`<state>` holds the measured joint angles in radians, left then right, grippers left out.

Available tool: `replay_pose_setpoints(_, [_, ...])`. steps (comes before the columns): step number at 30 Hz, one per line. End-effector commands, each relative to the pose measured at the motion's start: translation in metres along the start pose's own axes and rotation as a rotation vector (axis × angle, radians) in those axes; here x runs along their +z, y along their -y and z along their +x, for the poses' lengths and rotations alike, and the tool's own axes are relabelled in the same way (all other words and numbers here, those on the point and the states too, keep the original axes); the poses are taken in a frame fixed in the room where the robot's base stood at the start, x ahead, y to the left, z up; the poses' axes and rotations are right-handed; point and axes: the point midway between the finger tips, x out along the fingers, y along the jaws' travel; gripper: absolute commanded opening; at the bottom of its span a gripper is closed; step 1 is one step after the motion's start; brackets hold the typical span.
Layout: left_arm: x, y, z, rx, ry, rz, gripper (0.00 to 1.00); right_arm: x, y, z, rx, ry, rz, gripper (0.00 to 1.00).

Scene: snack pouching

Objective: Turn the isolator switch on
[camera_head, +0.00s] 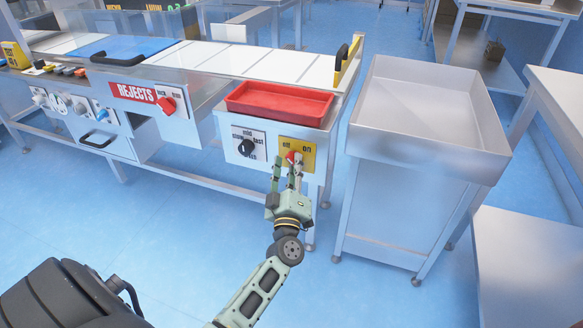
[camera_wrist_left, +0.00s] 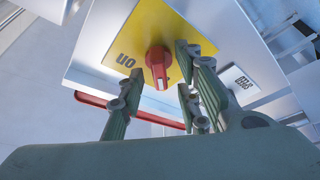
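The isolator switch is a red rotary knob (camera_head: 292,157) on a yellow plate (camera_head: 309,150) marked OFF at left and ON at right. It is on the front of a metal box below a red tray. My left gripper (camera_head: 287,169) is in front of it with its fingers spread. In the left wrist view, where the plate appears upside down, the red knob (camera_wrist_left: 157,67) lies between and beyond the open fingers of my left gripper (camera_wrist_left: 158,92). No finger clearly touches the knob. The knob's exact setting is hard to tell. My right gripper is not in view.
A speed dial (camera_head: 247,146) on a white plate is left of the switch. The red tray (camera_head: 280,103) sits above it. A steel bin table (camera_head: 425,160) stands at right. A REJECTS panel (camera_head: 133,93) with another red knob is at left. Blue floor is clear in front.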

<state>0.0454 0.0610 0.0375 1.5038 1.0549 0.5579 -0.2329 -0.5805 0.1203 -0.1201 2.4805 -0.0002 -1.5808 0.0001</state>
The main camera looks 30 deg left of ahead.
Motion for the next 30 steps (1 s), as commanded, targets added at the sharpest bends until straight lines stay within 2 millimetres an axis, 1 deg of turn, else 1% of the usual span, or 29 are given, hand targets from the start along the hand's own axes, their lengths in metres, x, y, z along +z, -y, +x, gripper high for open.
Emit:
replay_pose_setpoints(6, [0.0002,0.0003,0.0002,0.000,0.001,0.001,0.31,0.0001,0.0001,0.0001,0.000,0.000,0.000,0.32])
replay_pose_setpoints(17, [0.0004,0.0003,-0.0001,0.000,0.001,0.001,0.00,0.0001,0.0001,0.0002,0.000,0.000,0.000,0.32])
replay_pose_setpoints(30, [0.0005,0.0007,-0.0002,0.012,0.002,0.032,0.00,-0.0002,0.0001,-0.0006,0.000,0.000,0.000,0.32])
